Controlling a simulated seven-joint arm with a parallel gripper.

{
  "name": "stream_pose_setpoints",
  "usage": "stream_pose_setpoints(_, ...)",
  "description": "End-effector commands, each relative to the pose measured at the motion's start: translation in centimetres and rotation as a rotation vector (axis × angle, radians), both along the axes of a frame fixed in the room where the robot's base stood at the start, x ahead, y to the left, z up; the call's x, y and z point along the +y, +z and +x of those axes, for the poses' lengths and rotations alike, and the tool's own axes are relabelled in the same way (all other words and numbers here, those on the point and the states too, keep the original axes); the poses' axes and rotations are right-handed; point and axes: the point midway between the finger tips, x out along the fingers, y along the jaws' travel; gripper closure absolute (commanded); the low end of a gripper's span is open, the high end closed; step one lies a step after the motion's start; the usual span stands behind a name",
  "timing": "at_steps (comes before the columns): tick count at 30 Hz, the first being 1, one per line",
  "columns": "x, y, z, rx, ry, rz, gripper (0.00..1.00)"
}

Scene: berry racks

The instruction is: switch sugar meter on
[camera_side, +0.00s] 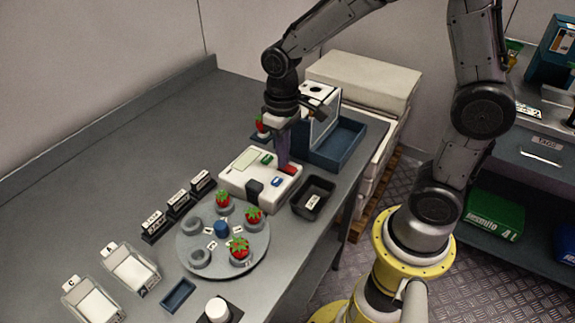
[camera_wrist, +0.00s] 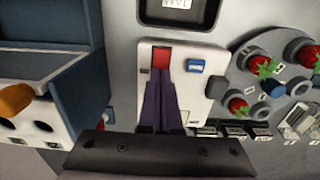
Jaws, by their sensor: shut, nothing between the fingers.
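The sugar meter is a white box (camera_side: 235,180) on the grey table, with a pale screen, a green patch (camera_side: 267,158), a blue button (camera_side: 277,182) and a red switch (camera_side: 291,170). In the wrist view the meter (camera_wrist: 205,105) shows the red switch (camera_wrist: 161,57) at its upper left and the blue button (camera_wrist: 195,66) beside it. My gripper (camera_side: 284,165) points down over the meter, its purple fingers shut and empty. In the wrist view the fingertips (camera_wrist: 160,73) lie at the near edge of the red switch; I cannot tell whether they touch it.
A black tray (camera_side: 327,186) stands right of the meter, and a blue bin (camera_side: 361,134) behind it. A round grey turntable (camera_side: 186,240) with several strawberries (camera_side: 239,248) is in front. Black label holders (camera_side: 178,204) stand to the left. The table's back left is clear.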

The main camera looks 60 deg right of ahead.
Motion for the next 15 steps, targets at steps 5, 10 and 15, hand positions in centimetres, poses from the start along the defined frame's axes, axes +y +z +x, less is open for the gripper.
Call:
stream_pose_setpoints(5,0.0,0.1,0.0,0.001,0.0,0.0,1.0)
stream_pose_setpoints(10,0.0,1.2,0.0,-0.001,0.0,0.0,1.0)
stream_pose_setpoints(15,0.0,2.5,0.0,-0.001,0.0,0.0,1.0)
